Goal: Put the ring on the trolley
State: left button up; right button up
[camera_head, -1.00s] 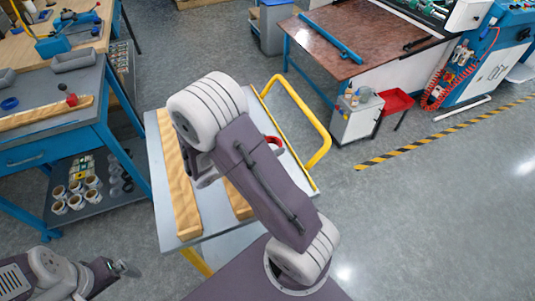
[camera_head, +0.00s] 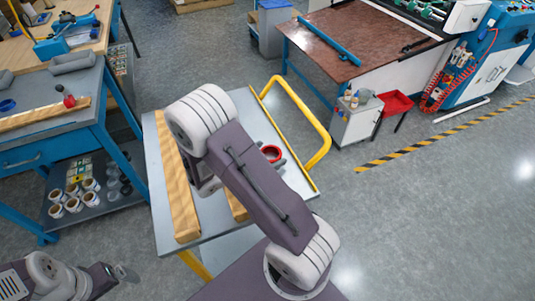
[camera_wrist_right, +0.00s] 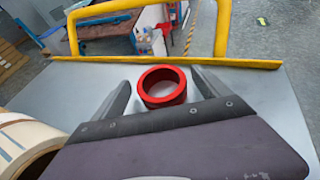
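The red ring (camera_head: 271,153) is over the grey top of the trolley (camera_head: 247,101), near its yellow-edged side. In the right wrist view the ring (camera_wrist_right: 162,88) appears to rest on the trolley top (camera_wrist_right: 268,95), its round opening showing. My right gripper (camera_wrist_right: 162,92) has its two dark fingers apart, one on each side of the ring, with narrow gaps. In the head view the right gripper (camera_head: 277,152) is partly hidden by my arm. My left gripper (camera_head: 127,273) is at the lower left, away from the trolley; its finger gap is unclear.
Wooden bars (camera_head: 178,185) lie on the trolley, and a cream roll (camera_wrist_right: 28,140) lies at the wrist view's lower left. A yellow handle (camera_head: 322,148) rises along the trolley's far side. A blue workbench (camera_head: 98,125) stands left. Floor on the right is clear.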

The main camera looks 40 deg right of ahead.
jog(key=shift+r+p, duration=0.3)
jog(key=shift+r, duration=0.1)
jog(key=p+v, duration=0.1)
jog(key=v, duration=1.1)
jog(key=shift+f+p, duration=0.2)
jog(key=shift+p, duration=0.15)
